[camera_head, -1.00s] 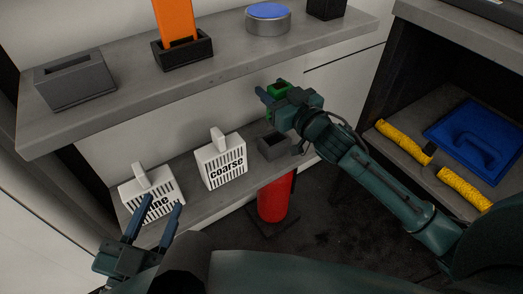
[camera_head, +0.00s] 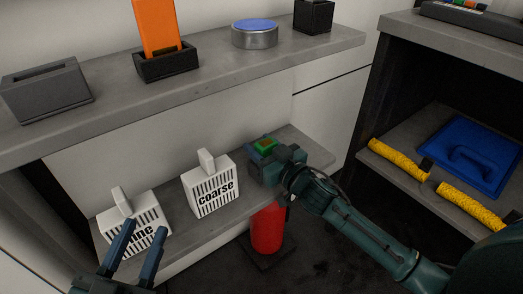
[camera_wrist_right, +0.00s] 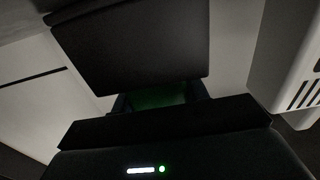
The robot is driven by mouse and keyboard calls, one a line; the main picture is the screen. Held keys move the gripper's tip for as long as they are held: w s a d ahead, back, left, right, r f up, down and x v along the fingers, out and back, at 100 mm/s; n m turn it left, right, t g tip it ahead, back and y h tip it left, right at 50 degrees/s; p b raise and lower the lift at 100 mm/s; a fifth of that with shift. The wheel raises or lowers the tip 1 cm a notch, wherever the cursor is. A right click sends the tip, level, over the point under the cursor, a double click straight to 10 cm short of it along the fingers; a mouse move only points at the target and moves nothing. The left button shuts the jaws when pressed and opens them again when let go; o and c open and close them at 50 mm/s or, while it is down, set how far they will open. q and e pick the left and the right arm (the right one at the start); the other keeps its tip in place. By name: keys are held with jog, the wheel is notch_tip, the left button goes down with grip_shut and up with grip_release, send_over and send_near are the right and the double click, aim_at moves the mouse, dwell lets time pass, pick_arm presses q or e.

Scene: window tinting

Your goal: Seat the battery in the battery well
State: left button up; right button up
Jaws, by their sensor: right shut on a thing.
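The green battery (camera_head: 265,145) shows at the tip of my right gripper (camera_head: 265,150), which is shut on it over the lower shelf. In the right wrist view the battery (camera_wrist_right: 158,97) is a dim green patch between the fingers. The dark battery well (camera_head: 257,173) stands on the lower shelf right of the coarse block, mostly hidden by the gripper. The battery is at or just above the well; I cannot tell how far in it is. My left gripper (camera_head: 136,250) is open and empty in front of the other white block.
White slotted blocks, one marked "coarse" (camera_head: 211,191) and one partly covered (camera_head: 133,222), stand on the lower shelf. The upper shelf (camera_head: 210,78) overhangs behind. A red cylinder (camera_head: 267,230) stands below. Yellow rollers (camera_head: 400,160) and a blue tool (camera_head: 465,150) lie at right.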

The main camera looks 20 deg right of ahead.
jog(key=o, duration=1.2)
jog(key=shift+r, duration=0.1)
jog(key=shift+s, duration=0.2)
jog(key=p+v, duration=0.3)
jog(key=v, duration=0.8)
jog(key=s+a+r+n+y, duration=0.1)
jog(key=s+a+r, duration=0.1)
jog(key=s+a, duration=0.1)
jog(key=s+a+r+n+y, duration=0.1)
jog(key=s+a+r, duration=0.2)
jog(key=s+a, duration=0.1)
jog(key=s+a+r+n, duration=0.1)
jog(key=s+a+r, duration=0.2)
jog(key=s, duration=0.3)
jog(key=shift+a+t+y, duration=0.25)
jog(key=shift+t+y, duration=0.15)
